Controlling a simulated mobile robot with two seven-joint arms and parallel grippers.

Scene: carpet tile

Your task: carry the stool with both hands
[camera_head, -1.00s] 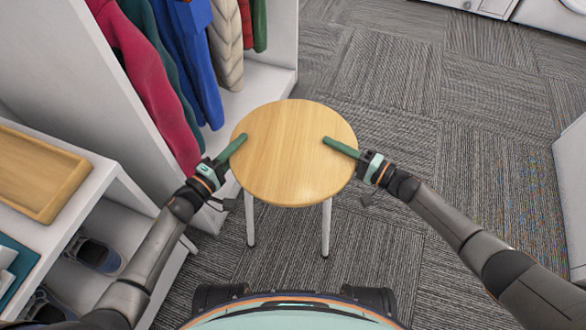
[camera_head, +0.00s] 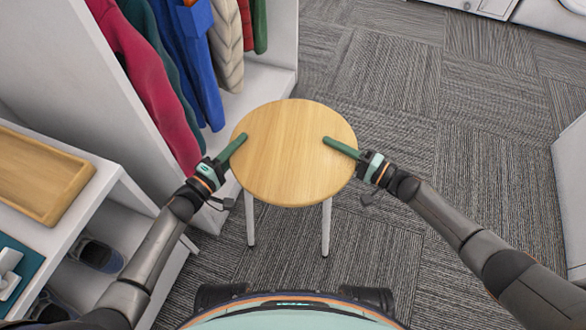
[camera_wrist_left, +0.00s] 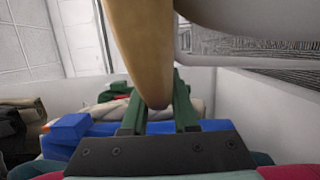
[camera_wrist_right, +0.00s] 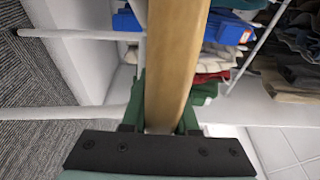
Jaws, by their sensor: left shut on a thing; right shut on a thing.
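The stool (camera_head: 293,165) has a round light wood seat and pale legs. It is upright in front of me in the head view. My left gripper (camera_head: 236,145) is shut on the left edge of the seat, and my right gripper (camera_head: 337,145) is shut on the right edge. In the left wrist view the seat edge (camera_wrist_left: 142,50) sits between the green fingers (camera_wrist_left: 158,108). In the right wrist view the seat edge (camera_wrist_right: 174,65) also sits between the fingers (camera_wrist_right: 165,112). I cannot tell whether the feet touch the floor.
A white wardrobe (camera_head: 277,55) with hanging clothes (camera_head: 180,55) stands at the left, close to the stool. A low white shelf unit (camera_head: 110,185) with a wooden tray (camera_head: 38,175) and shoes (camera_head: 100,255) is at the near left. Carpet (camera_head: 420,110) is clear behind and right.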

